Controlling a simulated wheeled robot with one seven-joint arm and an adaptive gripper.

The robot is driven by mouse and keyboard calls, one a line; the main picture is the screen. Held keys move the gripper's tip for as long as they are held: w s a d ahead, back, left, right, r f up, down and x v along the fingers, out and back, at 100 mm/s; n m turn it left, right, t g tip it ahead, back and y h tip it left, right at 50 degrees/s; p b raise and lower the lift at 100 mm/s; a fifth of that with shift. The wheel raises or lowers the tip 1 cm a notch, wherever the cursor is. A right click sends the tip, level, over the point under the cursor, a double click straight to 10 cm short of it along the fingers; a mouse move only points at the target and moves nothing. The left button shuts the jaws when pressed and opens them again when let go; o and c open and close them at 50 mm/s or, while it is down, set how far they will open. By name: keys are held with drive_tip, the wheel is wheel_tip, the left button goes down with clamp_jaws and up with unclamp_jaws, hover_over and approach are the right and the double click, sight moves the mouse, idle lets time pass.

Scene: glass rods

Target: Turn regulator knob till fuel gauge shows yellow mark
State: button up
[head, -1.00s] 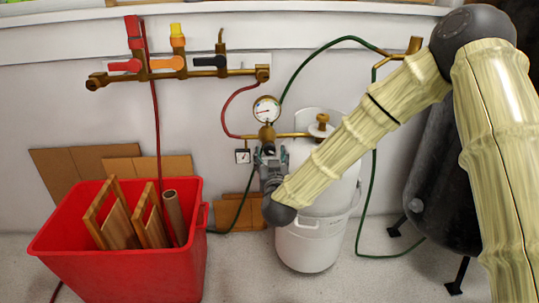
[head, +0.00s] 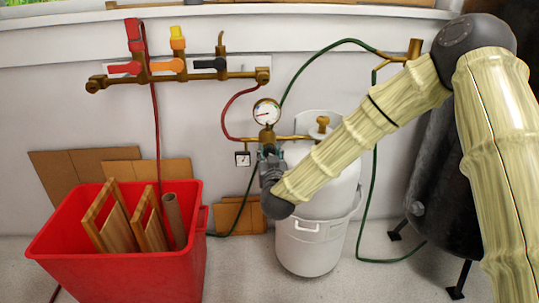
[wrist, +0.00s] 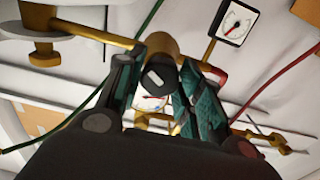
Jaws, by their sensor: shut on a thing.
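My gripper (head: 269,157) is at the brass regulator in front of the white gas tank. In the wrist view its teal-padded fingers (wrist: 156,82) are shut around the regulator knob (wrist: 160,76), a brass cylinder with a dark end and a pale mark. In the head view my gripper hides the knob. The round white gauge (head: 267,112) stands above the regulator, with a reddish needle; it is partly hidden behind the knob in the wrist view (wrist: 150,103). A small square gauge (head: 243,158) hangs at left and also shows in the wrist view (wrist: 235,22). I cannot make out a yellow mark.
The white tank (head: 310,240) stands close behind my gripper, with a brass valve (head: 322,122). A red bin (head: 120,265) with wooden pieces is at left. A brass manifold (head: 205,74) with coloured handles is on the wall. Red and green hoses run nearby.

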drive_tip(key=m+p, duration=0.1)
drive_tip(key=m, duration=0.2)
drive_tip(key=shift+p, duration=0.3)
drive_tip(key=m+p, duration=0.1)
drive_tip(key=m, duration=0.2)
drive_tip(key=shift+m, duration=0.3)
drive_tip(key=m, duration=0.3)
drive_tip(key=shift+d+m+p, duration=0.1)
drive_tip(key=shift+m+p, duration=0.3)
drive_tip(key=shift+f+m, duration=0.1)
drive_tip(key=shift+m, duration=2.1)
drive_tip(key=o, duration=1)
drive_tip(key=shift+o, duration=0.2)
